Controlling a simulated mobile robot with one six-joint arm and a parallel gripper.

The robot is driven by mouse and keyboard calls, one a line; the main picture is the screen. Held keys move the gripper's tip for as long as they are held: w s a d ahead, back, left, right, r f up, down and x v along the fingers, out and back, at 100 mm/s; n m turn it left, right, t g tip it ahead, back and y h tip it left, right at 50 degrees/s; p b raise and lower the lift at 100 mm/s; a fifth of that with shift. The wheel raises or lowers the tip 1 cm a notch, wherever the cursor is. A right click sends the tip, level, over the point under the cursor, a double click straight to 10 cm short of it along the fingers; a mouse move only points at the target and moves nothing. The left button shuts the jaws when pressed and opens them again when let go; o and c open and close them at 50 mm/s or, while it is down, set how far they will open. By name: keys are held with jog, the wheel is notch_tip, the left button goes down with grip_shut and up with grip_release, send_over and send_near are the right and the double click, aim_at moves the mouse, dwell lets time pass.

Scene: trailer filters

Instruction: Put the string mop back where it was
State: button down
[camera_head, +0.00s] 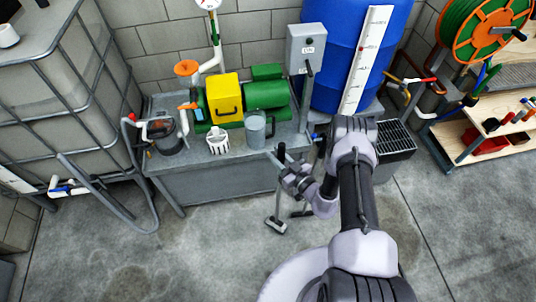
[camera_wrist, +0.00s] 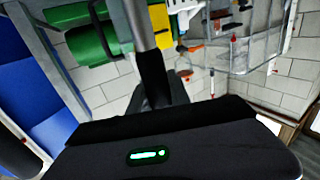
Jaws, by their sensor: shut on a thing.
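My gripper (camera_head: 286,168) is shut on the handle of a long-handled tool, which I take to be the string mop (camera_head: 281,153). Its black grip stands up above my gripper, in front of the grey bench. The grey pole runs down to a short grey head (camera_head: 275,226) at or close to the floor; strings cannot be made out. In the wrist view the grey pole and black grip of the mop (camera_wrist: 151,68) pass into my gripper. My fingers are mostly hidden there. No empty holder for it can be made out.
The grey bench (camera_head: 215,178) carries a yellow and green pump (camera_head: 224,97), a clear jug (camera_head: 257,130) and a white basket (camera_head: 217,141). A blue barrel (camera_head: 335,45) stands behind. A caged tank (camera_head: 60,90) is at left, a wooden shelf (camera_head: 470,140) at right. Floor in front is clear.

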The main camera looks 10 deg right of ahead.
jog(key=w+a+f+b, duration=0.2)
jog(key=w+f+b, duration=0.1)
jog(key=w+f, duration=0.1)
jog(key=shift+w, duration=0.5)
dwell(0.3)
jog(key=shift+f, duration=0.15)
jog(key=c, duration=1.2)
grip_release()
